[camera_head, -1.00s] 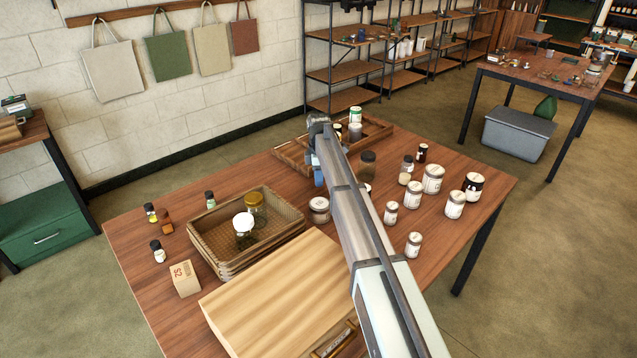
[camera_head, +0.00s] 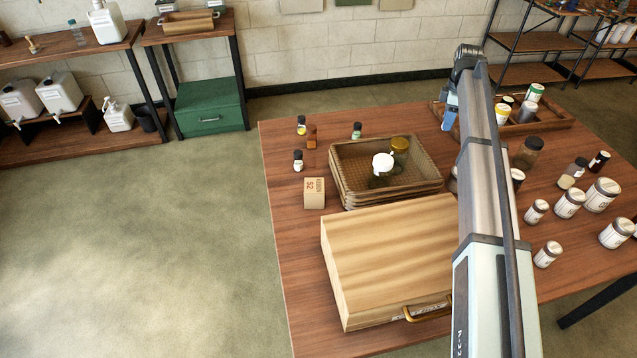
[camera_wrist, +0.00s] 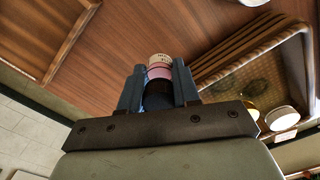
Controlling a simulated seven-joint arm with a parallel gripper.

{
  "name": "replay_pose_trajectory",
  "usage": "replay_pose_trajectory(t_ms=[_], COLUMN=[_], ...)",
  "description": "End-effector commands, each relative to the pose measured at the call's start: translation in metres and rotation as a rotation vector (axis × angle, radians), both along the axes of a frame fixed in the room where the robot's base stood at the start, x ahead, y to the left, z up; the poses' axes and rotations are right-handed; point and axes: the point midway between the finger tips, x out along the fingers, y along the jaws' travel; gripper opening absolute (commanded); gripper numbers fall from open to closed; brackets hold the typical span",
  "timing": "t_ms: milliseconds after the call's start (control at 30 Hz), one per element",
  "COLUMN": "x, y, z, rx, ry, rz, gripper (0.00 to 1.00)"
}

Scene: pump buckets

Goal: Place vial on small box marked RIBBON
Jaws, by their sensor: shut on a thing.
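The small tan box (camera_head: 314,193) with red lettering stands on the table, left of the wicker basket; the letters are small, but they look like RIBBON. Its top looks bare. My gripper (camera_head: 449,119) is near the left end of the wooden tray, far to the right of and behind the box. In the wrist view my gripper (camera_wrist: 159,90) is shut on a small vial (camera_wrist: 160,70) with a pink band, a pale printed part and a dark part between the fingers. The held vial cannot be made out in the head view.
Several small bottles (camera_head: 311,136) stand behind the small box. A pale wooden case (camera_head: 385,255) lies in front. Several jars (camera_head: 569,203) stand right of my arm. The wooden tray (camera_head: 560,122) is at the back.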

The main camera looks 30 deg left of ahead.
Motion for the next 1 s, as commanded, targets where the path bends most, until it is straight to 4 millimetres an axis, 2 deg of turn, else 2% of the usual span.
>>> replay_pose_trajectory(t_ms=[33, 100, 267, 500, 667, 800, 1000], x=[-0.009, -0.022, -0.057, -0.125, -0.178, -0.229, -0.3], y=[0.024, 0.052, 0.111, 0.189, 0.232, 0.261, 0.286], z=[0.004, 0.008, 0.019, 0.034, 0.045, 0.053, 0.063], rx=[0.0, 0.0, 0.0, 0.0, 0.0, 0.0, 0.0], ry=[-0.001, -0.001, -0.001, -0.001, 0.0, -0.001, 0.0], rz=[0.029, 0.062, 0.138, 0.253, 0.328, 0.394, 0.499], gripper=[0.02, 0.02, 0.02, 0.02, 0.02, 0.02, 0.02])
